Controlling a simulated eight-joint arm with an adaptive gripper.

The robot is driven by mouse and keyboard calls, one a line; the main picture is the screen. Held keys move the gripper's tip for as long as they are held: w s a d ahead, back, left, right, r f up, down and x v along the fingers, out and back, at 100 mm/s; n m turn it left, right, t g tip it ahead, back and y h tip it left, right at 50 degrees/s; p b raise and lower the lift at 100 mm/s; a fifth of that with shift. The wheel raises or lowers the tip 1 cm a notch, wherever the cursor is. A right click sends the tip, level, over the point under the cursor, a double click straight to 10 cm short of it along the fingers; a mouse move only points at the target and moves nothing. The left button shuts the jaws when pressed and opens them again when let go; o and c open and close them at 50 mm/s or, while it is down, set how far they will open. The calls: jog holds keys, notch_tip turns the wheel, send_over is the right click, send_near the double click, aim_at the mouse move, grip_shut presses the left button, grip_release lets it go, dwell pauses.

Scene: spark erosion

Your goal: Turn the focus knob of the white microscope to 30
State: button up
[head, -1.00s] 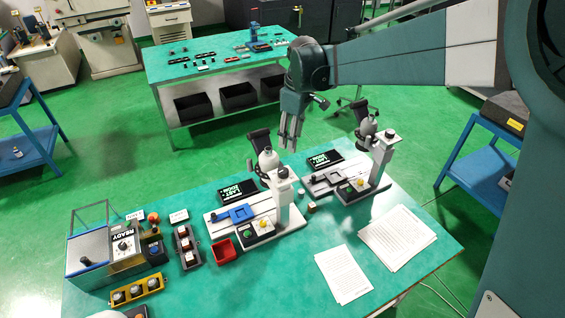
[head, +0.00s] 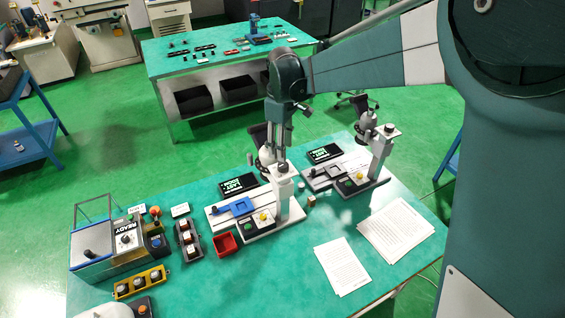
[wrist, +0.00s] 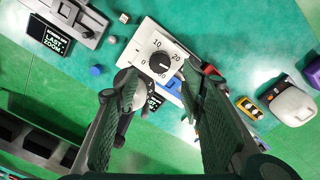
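The white microscope (head: 258,228), with a blue stage, stands on the near table. Its black focus knob (wrist: 160,63) sits on a white plate marked 0, 10, 20 and 30 in the wrist view. I cannot clearly read the knob's pointer. In the head view the knob (head: 283,168) tops the column. My gripper (wrist: 159,76) is open and empty, pointing down, with its two fingers apart on either side of the lower part of the plate. It appears above the knob and not touching it. In the head view my gripper (head: 279,152) partly hides the microscope's eyepiece side.
A second, greyer microscope (head: 357,184) stands to the right. A dark display (head: 239,186) lies behind the white one. A red bin (head: 225,244), a control box (head: 108,250) and a yellow button strip (head: 140,284) are to the left. Papers (head: 342,266) lie at the right front.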

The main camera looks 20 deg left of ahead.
aim_at(282, 164)
jog(key=shift+f, duration=0.1)
jog(key=shift+f+p, duration=0.55)
jog(key=shift+f, duration=3.2)
jog(key=c, duration=0.9)
